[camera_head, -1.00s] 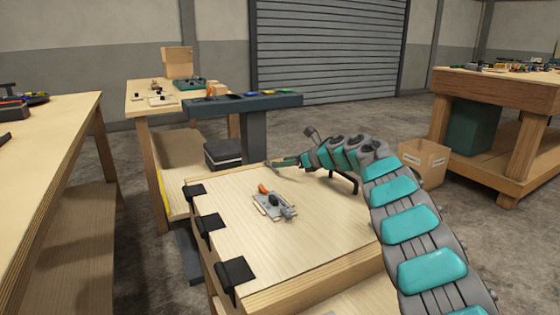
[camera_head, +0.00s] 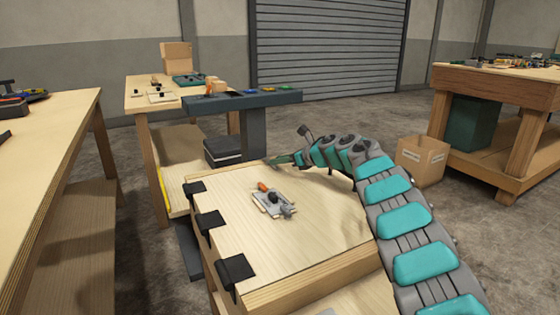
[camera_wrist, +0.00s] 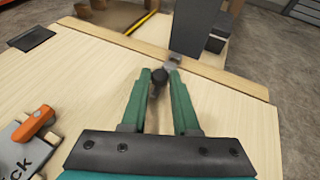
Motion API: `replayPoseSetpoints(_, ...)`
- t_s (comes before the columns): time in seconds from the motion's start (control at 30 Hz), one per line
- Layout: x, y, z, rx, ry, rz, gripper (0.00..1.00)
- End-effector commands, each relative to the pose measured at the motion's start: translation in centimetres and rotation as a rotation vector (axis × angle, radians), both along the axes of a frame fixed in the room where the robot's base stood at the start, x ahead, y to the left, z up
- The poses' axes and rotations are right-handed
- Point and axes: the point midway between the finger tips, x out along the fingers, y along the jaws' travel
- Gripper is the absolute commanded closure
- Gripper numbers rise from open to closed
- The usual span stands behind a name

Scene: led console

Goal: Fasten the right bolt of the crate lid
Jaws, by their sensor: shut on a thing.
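The crate lid (camera_head: 315,225) is a flat pale wooden board, lying level in the head view; it fills much of the wrist view (camera_wrist: 90,85). My gripper (camera_wrist: 161,82) is at the lid's far edge, its green fingers shut on a small dark round bolt knob (camera_wrist: 160,75). A small grey metal bolt piece (camera_wrist: 174,61) shows just beyond the fingertips at the edge strip. How far the bolt is slid cannot be told. In the head view my gripper (camera_head: 278,162) hides the knob.
A grey latch plate (camera_head: 275,204) with an orange handle (camera_head: 263,187) lies on the lid's middle. Black hinges (camera_head: 235,270) line its left edge. A dark post (camera_head: 254,132) with a tool shelf stands just beyond the far edge. A cardboard box (camera_head: 422,160) is at right.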

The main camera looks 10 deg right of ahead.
Motion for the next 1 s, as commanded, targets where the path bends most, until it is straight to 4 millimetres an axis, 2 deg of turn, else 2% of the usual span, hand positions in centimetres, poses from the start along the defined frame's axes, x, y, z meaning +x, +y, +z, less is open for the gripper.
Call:
replayPoseSetpoints(0.03,-0.01,0.02,-0.01,0.0,0.0,0.001,0.82)
replayPoseSetpoints(0.2,-0.01,0.04,-0.01,0.0,0.0,0.001,1.0)
replayPoseSetpoints(1.0,-0.03,0.07,-0.02,0.0,0.001,0.002,1.0)
